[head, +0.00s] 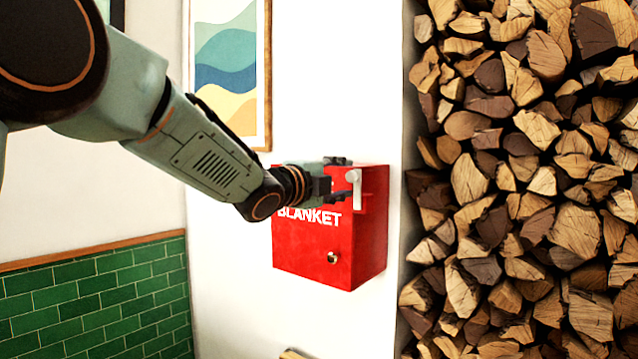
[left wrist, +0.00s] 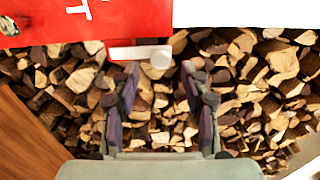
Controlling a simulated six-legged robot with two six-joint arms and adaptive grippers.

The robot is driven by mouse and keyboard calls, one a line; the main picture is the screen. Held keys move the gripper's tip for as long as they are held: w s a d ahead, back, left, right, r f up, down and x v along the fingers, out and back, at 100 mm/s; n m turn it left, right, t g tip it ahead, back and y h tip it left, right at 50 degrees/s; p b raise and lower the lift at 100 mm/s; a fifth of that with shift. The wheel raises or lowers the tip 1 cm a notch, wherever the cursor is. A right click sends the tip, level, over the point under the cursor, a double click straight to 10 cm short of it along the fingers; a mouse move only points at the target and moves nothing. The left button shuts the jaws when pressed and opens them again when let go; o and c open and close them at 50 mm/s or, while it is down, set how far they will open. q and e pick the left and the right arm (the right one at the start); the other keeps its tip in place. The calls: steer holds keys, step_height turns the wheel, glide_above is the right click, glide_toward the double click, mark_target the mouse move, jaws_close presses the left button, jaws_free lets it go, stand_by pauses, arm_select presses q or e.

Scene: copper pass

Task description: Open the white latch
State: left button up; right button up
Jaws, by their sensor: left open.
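The white latch (head: 354,189) is on the right part of the front of a red box (head: 310,250) lettered "BLANKET". In the head view it hangs down from a round end at its top. In the left wrist view the latch (left wrist: 138,53) is a white bar with a round end, along the edge of the red box (left wrist: 120,20). My left gripper (head: 338,185) is open at the latch. In the left wrist view its fingers (left wrist: 160,72) are spread, with the latch's round end just beyond and between the tips. I cannot tell whether they touch it. My right gripper is not in view.
The red box is on a white wall and has a small metal knob (head: 332,257) low on its front. Stacked firewood (head: 530,190) fills the right side. A framed picture (head: 230,70) hangs above left, and green tiles (head: 100,300) cover the lower left wall.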

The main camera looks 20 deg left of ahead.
arm_select(q)
steer(key=v, duration=0.9)
steer(key=shift+s, duration=0.35)
steer(key=shift+w+a, duration=0.1)
